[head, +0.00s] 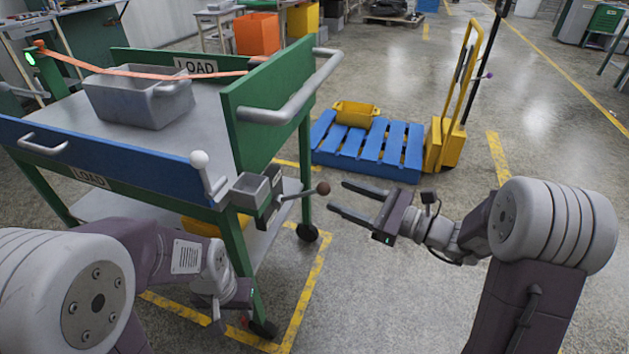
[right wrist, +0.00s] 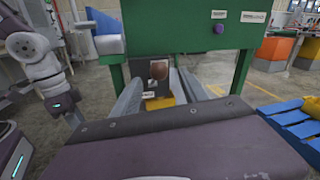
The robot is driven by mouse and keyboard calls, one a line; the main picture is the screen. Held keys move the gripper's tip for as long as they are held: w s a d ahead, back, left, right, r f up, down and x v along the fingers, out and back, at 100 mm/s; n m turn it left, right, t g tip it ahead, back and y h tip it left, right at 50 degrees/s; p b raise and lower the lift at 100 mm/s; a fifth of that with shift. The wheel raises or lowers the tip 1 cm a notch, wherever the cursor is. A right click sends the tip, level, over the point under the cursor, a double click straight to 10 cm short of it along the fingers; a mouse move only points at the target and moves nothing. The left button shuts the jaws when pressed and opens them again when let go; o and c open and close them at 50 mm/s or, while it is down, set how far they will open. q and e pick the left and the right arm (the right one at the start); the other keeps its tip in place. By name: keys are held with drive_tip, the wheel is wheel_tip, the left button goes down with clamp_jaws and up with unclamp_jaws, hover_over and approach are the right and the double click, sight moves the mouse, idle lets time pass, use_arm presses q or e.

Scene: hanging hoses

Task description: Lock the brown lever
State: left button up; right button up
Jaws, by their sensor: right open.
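The brown lever (head: 323,188) is a metal rod with a round brown knob, sticking out to the right from a grey bracket (head: 268,204) at the cart's near corner. My right gripper (head: 338,196) is open and empty, its two fingers pointing left at the knob, with a small gap in the head view. In the right wrist view the brown knob (right wrist: 159,71) shows between the fingers, in front of a grey plate. My left gripper (head: 228,305) hangs low beside the cart's front leg; its fingers are too unclear to judge.
The green and blue cart (head: 275,78) has a grey bin (head: 140,98) and an orange strap (head: 150,73) on top. A white-knobbed lever (head: 200,160) stands at its corner. A blue pallet (head: 367,150) and yellow pallet truck (head: 446,143) stand behind. Floor to the right is clear.

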sight(301, 195)
drive_tip(key=b+x, duration=0.2)
drive_tip(key=x, duration=0.5)
drive_tip(key=shift+w+a+f+b, duration=0.1)
drive_tip(key=shift+a+f+b, duration=0.05)
drive_tip(key=shift+a+b, duration=0.2)
drive_tip(key=shift+w+a, duration=0.25)
drive_tip(key=shift+a, duration=0.15)
clamp_jaws()
idle(0.6)
